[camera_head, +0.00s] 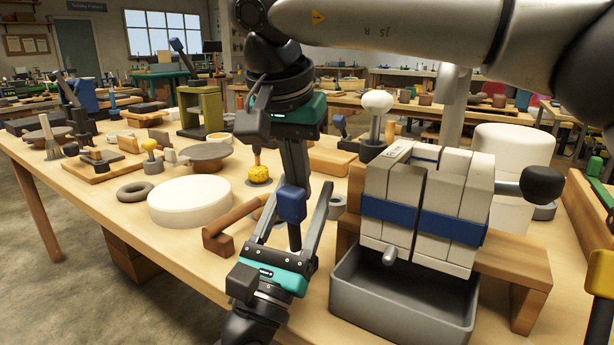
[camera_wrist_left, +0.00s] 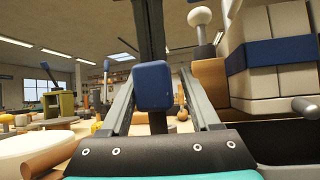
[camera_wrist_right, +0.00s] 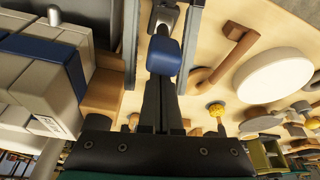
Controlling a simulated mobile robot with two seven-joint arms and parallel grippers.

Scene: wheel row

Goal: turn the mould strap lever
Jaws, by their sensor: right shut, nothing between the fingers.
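The mould (camera_head: 375,180), pale blocks bound by a blue strap (camera_head: 452,228), stands on a wooden stand. A lever with a black knob (camera_head: 541,184) on a silver stem sticks out at its right side; a short grey peg (camera_head: 390,256) sticks out of its front. My right gripper (camera_head: 295,225) points down left of the mould, shut and empty. My left gripper (camera_head: 297,205) comes from below, its fingers apart on either side of a blue block (camera_wrist_left: 153,86).
A grey tray (camera_head: 400,310) sits under the mould's front. White cylinders (camera_head: 512,165) stand behind it. A white disc (camera_head: 190,202), a wooden mallet-like piece (camera_head: 235,222) and a grey ring (camera_head: 135,191) lie to the left. My right arm crosses above the mould.

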